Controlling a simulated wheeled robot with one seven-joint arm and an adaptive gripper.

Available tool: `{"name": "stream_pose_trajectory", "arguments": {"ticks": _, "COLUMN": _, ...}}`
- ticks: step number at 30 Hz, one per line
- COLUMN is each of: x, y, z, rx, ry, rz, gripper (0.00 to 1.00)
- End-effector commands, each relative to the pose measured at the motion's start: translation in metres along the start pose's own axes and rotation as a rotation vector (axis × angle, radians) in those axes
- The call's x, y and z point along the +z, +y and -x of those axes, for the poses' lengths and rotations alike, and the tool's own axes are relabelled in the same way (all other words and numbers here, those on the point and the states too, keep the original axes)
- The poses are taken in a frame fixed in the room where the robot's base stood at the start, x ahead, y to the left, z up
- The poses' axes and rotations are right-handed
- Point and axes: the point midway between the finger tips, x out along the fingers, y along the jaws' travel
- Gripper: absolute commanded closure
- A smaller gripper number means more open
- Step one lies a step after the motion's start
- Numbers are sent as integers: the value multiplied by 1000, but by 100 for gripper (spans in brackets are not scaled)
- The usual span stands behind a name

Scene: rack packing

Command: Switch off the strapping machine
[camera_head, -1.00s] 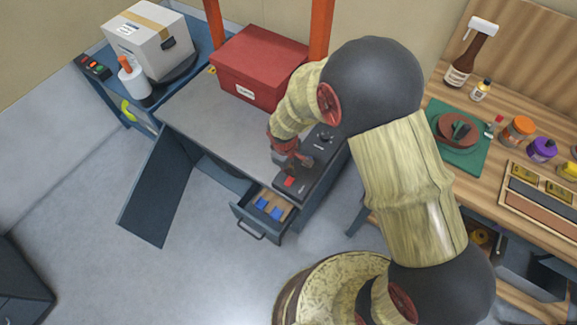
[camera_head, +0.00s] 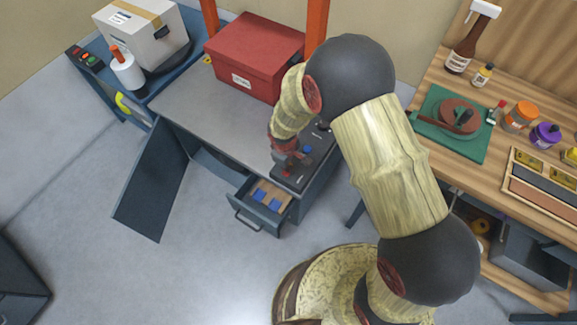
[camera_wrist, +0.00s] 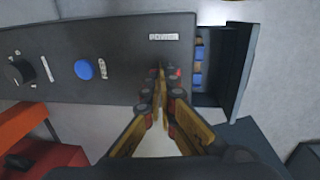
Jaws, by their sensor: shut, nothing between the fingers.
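The strapping machine (camera_head: 205,113) has a grey top under an orange arch. Its dark control panel (camera_head: 315,160) runs along the right side, and also fills the upper wrist view (camera_wrist: 125,40). The panel carries a black knob (camera_wrist: 18,72), a blue button (camera_wrist: 84,69) and a red switch (camera_wrist: 176,73) near the drawer end. My gripper (camera_wrist: 160,75) is shut and empty, its fingertips over the panel just beside the red switch. The fingers partly cover the switch in the wrist view; contact cannot be told. In the head view my gripper (camera_head: 285,165) hides the switch.
A red box (camera_head: 254,55) sits on the machine top. The open drawer (camera_head: 259,205) juts out below the panel's end, and a dark door (camera_head: 152,195) hangs open at left. A wooden workbench (camera_head: 440,75) with bottles and jars stands at right.

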Motion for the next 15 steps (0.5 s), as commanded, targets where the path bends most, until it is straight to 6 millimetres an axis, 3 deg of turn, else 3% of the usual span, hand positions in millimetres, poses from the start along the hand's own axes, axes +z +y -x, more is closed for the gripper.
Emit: {"name": "stream_pose_trajectory", "arguments": {"ticks": 15, "x": 1, "y": -5, "z": -6, "rx": -2, "ry": -3, "rz": 1, "gripper": 100}}
